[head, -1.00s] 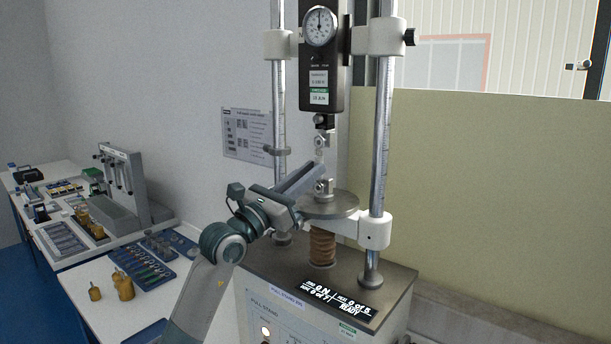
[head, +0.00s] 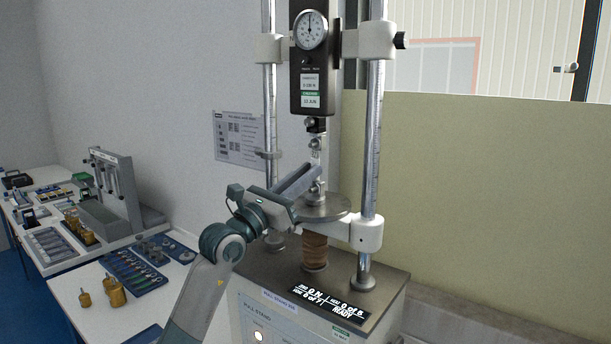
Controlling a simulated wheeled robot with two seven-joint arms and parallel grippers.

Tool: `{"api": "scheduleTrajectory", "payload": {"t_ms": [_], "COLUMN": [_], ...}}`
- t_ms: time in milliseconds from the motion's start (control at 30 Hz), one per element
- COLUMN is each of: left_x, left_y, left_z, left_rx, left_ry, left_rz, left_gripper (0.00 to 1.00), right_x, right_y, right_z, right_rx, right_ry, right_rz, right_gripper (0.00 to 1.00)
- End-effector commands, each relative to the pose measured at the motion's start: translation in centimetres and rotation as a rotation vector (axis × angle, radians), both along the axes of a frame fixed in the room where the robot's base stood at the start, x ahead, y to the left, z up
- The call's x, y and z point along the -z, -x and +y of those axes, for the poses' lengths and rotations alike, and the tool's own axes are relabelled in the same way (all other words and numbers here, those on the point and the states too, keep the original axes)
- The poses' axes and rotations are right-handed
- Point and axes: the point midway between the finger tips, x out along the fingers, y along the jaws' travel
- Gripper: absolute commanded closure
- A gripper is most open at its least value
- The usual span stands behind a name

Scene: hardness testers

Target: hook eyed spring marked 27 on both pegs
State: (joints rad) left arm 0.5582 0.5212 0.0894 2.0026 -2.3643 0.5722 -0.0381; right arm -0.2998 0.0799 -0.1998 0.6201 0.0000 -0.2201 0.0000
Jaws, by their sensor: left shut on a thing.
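The pull stand's upper peg (head: 316,144) hangs under the dial gauge, and the lower peg (head: 316,186) stands on the round plate in the head view. My left gripper (head: 315,170) reaches in from the left, its fingers between the two pegs. It is shut on the eyed spring (head: 317,160), a thin silvery piece that shows only as a short strip at the fingertips, in line with the pegs. Its mark cannot be read. I cannot tell whether either eye is around a peg. My right gripper is not in view.
The dial gauge (head: 310,52) is above, between two steel columns; the right column (head: 372,150) stands beside the pegs. The round plate (head: 330,209) lies just below the fingers. At left, a table holds a blue spring tray (head: 133,271) and brass weights (head: 116,295).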

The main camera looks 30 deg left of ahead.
Motion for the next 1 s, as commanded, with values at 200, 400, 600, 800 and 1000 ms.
{"api": "scheduleTrajectory", "payload": {"t_ms": [200, 400, 600, 800, 1000], "left_x": [0.0, 0.0, 0.1, 0.8, 2.1], "left_y": [0.0, 0.0, 0.1, 1.3, 3.9], "left_z": [0.0, 0.0, 0.1, 0.4, 1.1], "left_rx": [0.0, 0.0, 0.0, 0.0, 0.0], "left_ry": [0.0, 0.0, 0.0, -0.001, 0.0], "left_rz": [0.0, 0.0, 0.0, -0.001, 0.0], "left_gripper": [0.68, 0.63, 0.63, 0.63, 0.63], "right_x": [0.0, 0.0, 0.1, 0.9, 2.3], "right_y": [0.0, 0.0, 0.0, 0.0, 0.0], "right_z": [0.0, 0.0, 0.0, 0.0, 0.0], "right_rx": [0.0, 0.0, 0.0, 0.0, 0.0], "right_ry": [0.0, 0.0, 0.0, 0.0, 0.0], "right_rz": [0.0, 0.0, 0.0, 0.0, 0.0], "right_gripper": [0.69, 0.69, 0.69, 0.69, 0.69]}}
